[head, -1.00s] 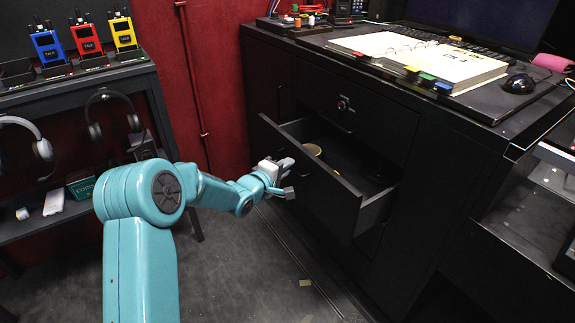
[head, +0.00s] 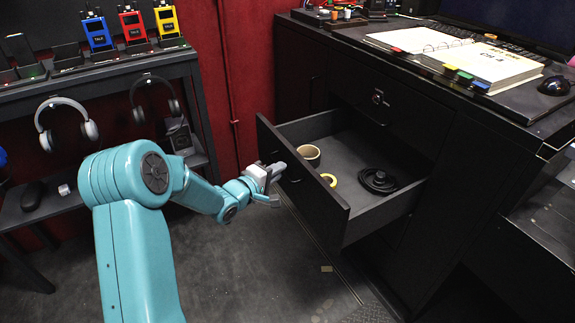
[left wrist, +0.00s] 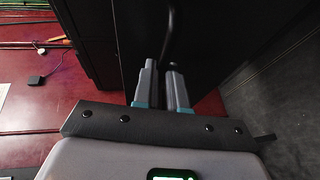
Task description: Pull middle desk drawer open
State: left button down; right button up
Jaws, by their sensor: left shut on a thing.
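The middle desk drawer (head: 305,192) is pulled well out of the black desk (head: 465,165) in the head view. A brown tape roll (head: 309,154), a yellow ring (head: 329,180) and a coiled black cable (head: 378,181) lie inside it. My left gripper (head: 277,171) is at the left part of the drawer's front. In the left wrist view the fingers (left wrist: 163,88) are close together, shut on the dark drawer handle (left wrist: 170,48). Much of the handle is hidden between the fingers. My right gripper is not in view.
A binder (head: 488,64) and a mouse (head: 554,86) lie on the desk top. A shelf with radios (head: 131,22) and headphones (head: 155,95) stands at the left. The grey floor (head: 250,270) before the drawer is mostly clear.

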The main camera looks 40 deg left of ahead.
pick_arm(q)
jog(key=shift+s+a, duration=0.4)
jog(key=shift+s, duration=0.3)
jog(key=c, duration=1.2)
grip_release()
jog(key=s+r+p, duration=0.1)
jog(key=s, duration=0.4)
jog(key=s+r+p, duration=0.1)
jog(key=s, duration=0.4)
jog(key=s+r+p, duration=0.1)
jog(key=s+p, duration=0.1)
jog(key=s, duration=0.4)
jog(key=shift+d+r, duration=0.1)
jog(key=shift+d, duration=0.05)
